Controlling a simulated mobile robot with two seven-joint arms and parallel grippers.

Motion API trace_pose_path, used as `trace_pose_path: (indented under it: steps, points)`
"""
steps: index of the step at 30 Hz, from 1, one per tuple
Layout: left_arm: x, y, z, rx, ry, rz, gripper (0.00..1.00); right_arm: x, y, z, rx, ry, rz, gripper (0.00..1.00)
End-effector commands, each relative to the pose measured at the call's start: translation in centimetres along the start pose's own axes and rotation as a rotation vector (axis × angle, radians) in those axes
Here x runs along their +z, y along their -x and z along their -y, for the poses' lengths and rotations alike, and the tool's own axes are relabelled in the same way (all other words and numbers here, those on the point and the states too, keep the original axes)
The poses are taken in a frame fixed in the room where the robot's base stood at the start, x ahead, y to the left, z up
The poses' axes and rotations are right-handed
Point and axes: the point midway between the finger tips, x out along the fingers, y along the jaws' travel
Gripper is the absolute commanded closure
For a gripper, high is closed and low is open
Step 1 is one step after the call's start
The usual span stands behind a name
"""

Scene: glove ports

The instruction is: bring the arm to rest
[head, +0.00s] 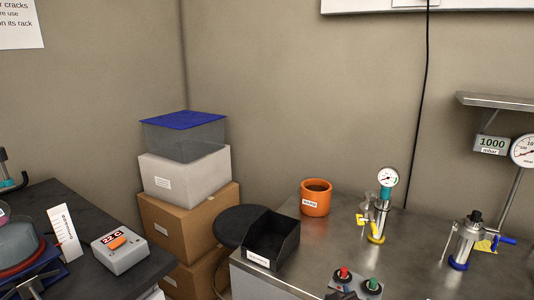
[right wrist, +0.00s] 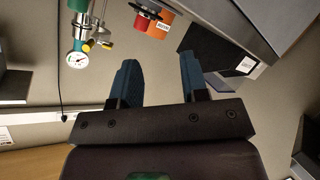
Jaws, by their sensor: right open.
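My right gripper (right wrist: 157,75) shows in the right wrist view with its two blue fingers apart. Nothing is between them, so it is open and empty. That view is turned over, with the bench things at its top edge, beyond the fingertips. In the head view I cannot clearly make out the right gripper or arm. My left gripper is not in view.
A steel bench (head: 310,258) bears a black bin (head: 271,240), an orange pot (head: 316,198), a gauge valve (head: 380,205) and another metal fitting (head: 464,243). Red (head: 344,273) and green (head: 373,284) knobs stand at its front. Stacked boxes (head: 185,175) stand left, beside a dark table (head: 85,222).

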Motion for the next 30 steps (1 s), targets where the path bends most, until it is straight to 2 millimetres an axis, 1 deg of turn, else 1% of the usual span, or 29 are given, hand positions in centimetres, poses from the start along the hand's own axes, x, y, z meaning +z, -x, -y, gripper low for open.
trace_pose_path:
  steps: [1, 3, 8, 14, 15, 20, 21, 24, 27, 30]
  points:
    - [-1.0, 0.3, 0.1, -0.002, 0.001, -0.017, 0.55, 0.6, 1.5, -0.6, -0.030, -0.057, -0.030, 0.59]
    - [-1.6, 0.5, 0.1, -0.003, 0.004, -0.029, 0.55, 1.8, 3.3, -0.7, -0.074, -0.135, -0.061, 0.59]
    - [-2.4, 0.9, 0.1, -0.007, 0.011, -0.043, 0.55, 4.6, 7.8, -1.3, -0.149, -0.291, -0.102, 0.59]
    - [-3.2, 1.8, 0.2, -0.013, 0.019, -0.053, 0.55, 8.8, 13.6, -2.1, -0.208, -0.433, -0.084, 0.59]
    - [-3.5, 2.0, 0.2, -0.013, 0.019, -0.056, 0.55, 9.7, 14.8, -2.3, -0.215, -0.453, -0.073, 0.59]
    - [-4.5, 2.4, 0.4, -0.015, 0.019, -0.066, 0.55, 14.1, 19.8, -2.7, -0.236, -0.490, 0.016, 0.59]
    - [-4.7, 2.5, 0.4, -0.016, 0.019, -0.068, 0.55, 15.3, 21.0, -2.8, -0.237, -0.487, 0.043, 0.59]
    - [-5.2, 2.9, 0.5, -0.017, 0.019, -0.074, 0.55, 18.1, 23.8, -2.8, -0.239, -0.474, 0.110, 0.59]
    - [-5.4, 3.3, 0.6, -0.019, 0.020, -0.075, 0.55, 20.4, 26.0, -2.6, -0.241, -0.466, 0.166, 0.59]
    - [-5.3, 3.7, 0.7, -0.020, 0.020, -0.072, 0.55, 21.8, 27.5, -2.5, -0.243, -0.463, 0.202, 0.59]
